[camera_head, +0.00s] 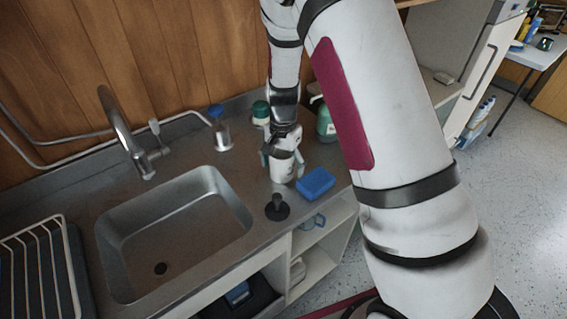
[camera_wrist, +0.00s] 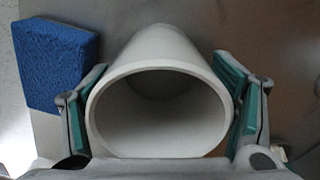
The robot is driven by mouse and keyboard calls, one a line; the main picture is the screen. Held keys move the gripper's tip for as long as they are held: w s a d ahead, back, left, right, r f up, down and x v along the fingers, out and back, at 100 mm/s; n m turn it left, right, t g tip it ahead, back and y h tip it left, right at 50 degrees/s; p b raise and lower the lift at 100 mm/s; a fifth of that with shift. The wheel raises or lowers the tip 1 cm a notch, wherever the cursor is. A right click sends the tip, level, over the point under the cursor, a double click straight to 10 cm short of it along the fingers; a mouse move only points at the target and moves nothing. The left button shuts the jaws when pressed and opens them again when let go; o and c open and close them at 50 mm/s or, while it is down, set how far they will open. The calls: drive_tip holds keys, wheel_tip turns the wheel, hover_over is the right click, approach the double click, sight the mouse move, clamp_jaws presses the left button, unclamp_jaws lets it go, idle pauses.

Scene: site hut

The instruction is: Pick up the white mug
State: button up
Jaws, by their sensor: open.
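The white mug (camera_head: 281,168) stands on the metal counter (camera_head: 251,200) to the right of the sink. In the wrist view the mug (camera_wrist: 160,62) fills the middle, its open rim facing the camera. My gripper (camera_head: 280,152) is at the mug from above, partly hiding it in the head view. In the wrist view my gripper (camera_wrist: 162,108) is open, with one green-padded finger on each side of the mug. The fingers are close to the mug's wall; I cannot tell whether either touches it. No handle shows clearly.
A blue sponge (camera_head: 316,183) lies just right of the mug; a black plunger-like stopper (camera_head: 277,208) stands in front. Behind are a blue-capped bottle (camera_head: 219,128), a green-lidded jar (camera_head: 260,113) and a green bottle (camera_head: 325,122). The sink (camera_head: 175,230) is left, with a dish rack (camera_head: 40,270) beyond.

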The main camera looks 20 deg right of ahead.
drive_tip(key=shift+f, duration=0.25)
drive_tip(key=c, duration=1.5)
drive_tip(key=shift+r, duration=0.2)
